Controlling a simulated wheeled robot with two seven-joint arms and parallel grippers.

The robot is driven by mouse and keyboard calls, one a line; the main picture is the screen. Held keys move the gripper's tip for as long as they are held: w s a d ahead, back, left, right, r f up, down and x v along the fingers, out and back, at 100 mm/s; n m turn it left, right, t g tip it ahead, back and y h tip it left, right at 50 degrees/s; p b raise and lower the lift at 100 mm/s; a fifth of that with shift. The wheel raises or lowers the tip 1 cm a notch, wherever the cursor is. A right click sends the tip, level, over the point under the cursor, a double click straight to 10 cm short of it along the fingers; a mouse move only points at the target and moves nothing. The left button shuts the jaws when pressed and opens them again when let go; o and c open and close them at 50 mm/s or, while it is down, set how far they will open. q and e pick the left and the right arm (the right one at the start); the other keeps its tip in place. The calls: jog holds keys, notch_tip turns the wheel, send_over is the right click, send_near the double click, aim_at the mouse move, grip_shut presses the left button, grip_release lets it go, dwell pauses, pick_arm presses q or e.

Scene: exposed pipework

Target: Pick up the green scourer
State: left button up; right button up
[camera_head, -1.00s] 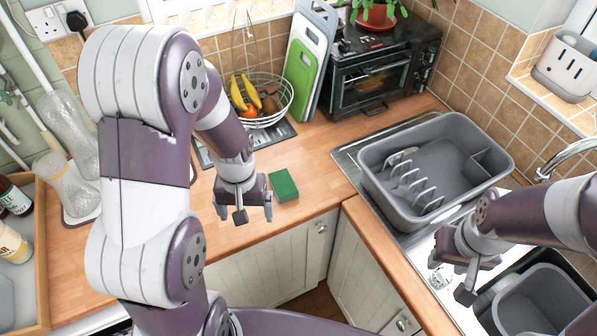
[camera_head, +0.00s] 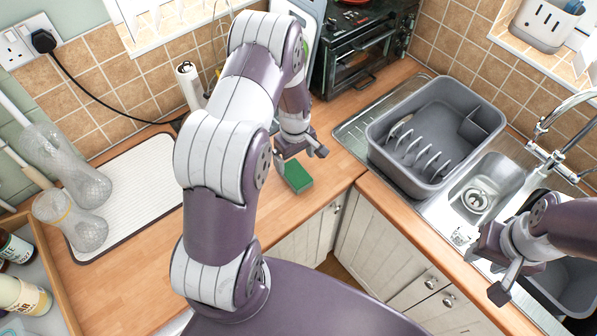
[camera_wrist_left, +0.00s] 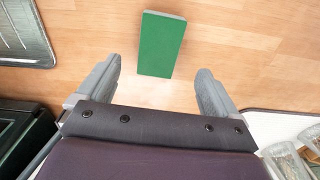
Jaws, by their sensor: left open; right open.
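The green scourer (camera_head: 298,177) lies flat on the wooden worktop near its front edge, in the middle of the head view. In the left wrist view the scourer (camera_wrist_left: 161,45) lies ahead of my fingers, lined up with the gap between them and apart from both. My left gripper (camera_head: 301,152) is open and empty, just behind and above the scourer in the head view; its two fingers also show in the left wrist view (camera_wrist_left: 157,88). My right gripper (camera_head: 492,270) is open and empty over the sink's front edge at the right.
A grey dish rack (camera_head: 432,180) stands on the drainer to the right of the scourer. A black toaster oven (camera_head: 360,55) stands behind. Bare worktop surrounds the scourer.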

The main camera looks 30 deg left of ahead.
aim_at(296, 173)
pick_arm(q)
jog(key=shift+a+f+p, duration=0.15)
jog(key=shift+a+f, duration=0.05)
jog(key=shift+f, duration=0.4)
jog(key=shift+a+f+p, duration=0.15)
jog(key=shift+f, duration=0.45)
jog(key=f+p, duration=0.1)
jog(key=f, duration=0.2)
jog(key=d+f+p, duration=0.1)
jog(key=f, duration=0.1)
jog(key=shift+w+p, duration=0.1)
jog(key=shift+p, duration=0.2)
jog(key=shift+a+f, duration=0.15)
jog(key=c, duration=1)
pick_arm(e)
jog(key=r, duration=0.3)
jog(key=shift+a+r, duration=0.25)
